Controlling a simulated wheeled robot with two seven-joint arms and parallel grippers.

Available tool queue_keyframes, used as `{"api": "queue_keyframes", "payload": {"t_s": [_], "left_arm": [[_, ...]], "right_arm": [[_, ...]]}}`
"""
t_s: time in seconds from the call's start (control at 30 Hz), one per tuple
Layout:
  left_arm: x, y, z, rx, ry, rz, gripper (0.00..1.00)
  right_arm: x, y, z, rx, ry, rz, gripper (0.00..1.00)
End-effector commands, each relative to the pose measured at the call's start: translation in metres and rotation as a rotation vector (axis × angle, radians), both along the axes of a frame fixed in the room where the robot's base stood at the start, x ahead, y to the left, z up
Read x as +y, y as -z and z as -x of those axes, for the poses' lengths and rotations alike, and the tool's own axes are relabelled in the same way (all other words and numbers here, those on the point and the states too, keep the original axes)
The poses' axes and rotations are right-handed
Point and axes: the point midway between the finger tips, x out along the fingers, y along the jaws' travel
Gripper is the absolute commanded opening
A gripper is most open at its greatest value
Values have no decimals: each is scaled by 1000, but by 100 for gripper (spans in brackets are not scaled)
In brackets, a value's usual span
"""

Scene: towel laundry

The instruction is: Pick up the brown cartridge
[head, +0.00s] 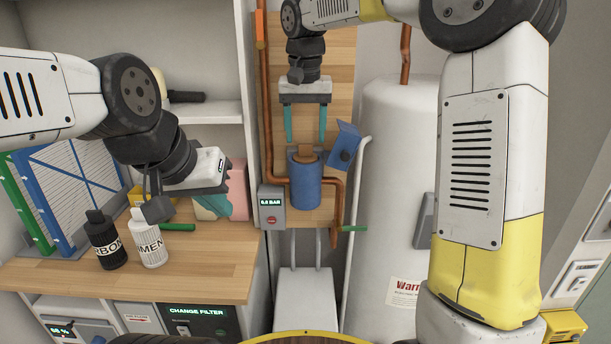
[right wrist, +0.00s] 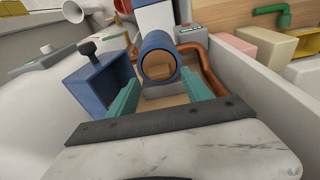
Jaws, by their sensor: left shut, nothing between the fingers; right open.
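The brown cartridge (head: 306,155) shows as a brown top at the mouth of an upright blue cylindrical housing (head: 305,182) on the wooden panel. In the right wrist view, brown (right wrist: 157,66) shows inside the ring of the blue housing (right wrist: 150,42); most of the cartridge is hidden. My right gripper (head: 305,138) is open and empty, pointing down above the housing. In the right wrist view its teal fingers (right wrist: 162,92) are spread to either side below the ring. My left gripper (head: 212,207) is shut and empty above the wooden counter at the left.
A blue box with a dark knob (head: 346,146) sits right beside the housing. A white tank (head: 392,190) stands to the right. Black (head: 105,242) and white (head: 149,238) bottles stand on the counter.

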Motion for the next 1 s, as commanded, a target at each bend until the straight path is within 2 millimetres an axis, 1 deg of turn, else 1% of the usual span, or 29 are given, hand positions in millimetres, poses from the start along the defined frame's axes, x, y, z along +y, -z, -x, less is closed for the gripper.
{"api": "queue_keyframes", "payload": {"t_s": [0.03, 0.17, 0.27, 0.43, 0.47, 0.5, 0.57, 0.6, 0.73, 0.77, 1.0], "left_arm": [[0, 0, 0, 0, 0, 0, 0], [0, 0, 0, 0, 0, 0, 0], [0, 0, 0, 0, 0, 0, 0], [0, 0, 0, 0, 0, 0, 0], [0, 0, 0, 0, 0, 0, 0], [0, 0, 0, 0, 0, 0, 0], [0, 0, 0, 0, 0, 0, 0], [0, 0, 0, 0, 0, 0, 0], [0, 0, 0, 0, 0, 0, 0], [0, 0, 0, 0, 0, 0, 0], [0, 0, 0, 0, 0, 0, 0]], "right_arm": [[-1, 9, 0, 3, 0, 1, 58], [0, 23, -2, 2, -1, 0, 58], [0, 26, -3, 1, -1, -1, 58], [0, 26, -3, 0, -1, -1, 58], [0, 26, -3, 0, -1, -1, 56], [0, 26, -3, 0, -1, -1, 48], [0, 26, -3, 0, -1, -1, 37], [0, 26, -3, 0, -1, -1, 29], [0, 26, -3, 0, -1, -1, 3], [0, 26, -3, 0, -1, -1, 0], [0, 26, -3, 0, -1, -1, 0]]}}
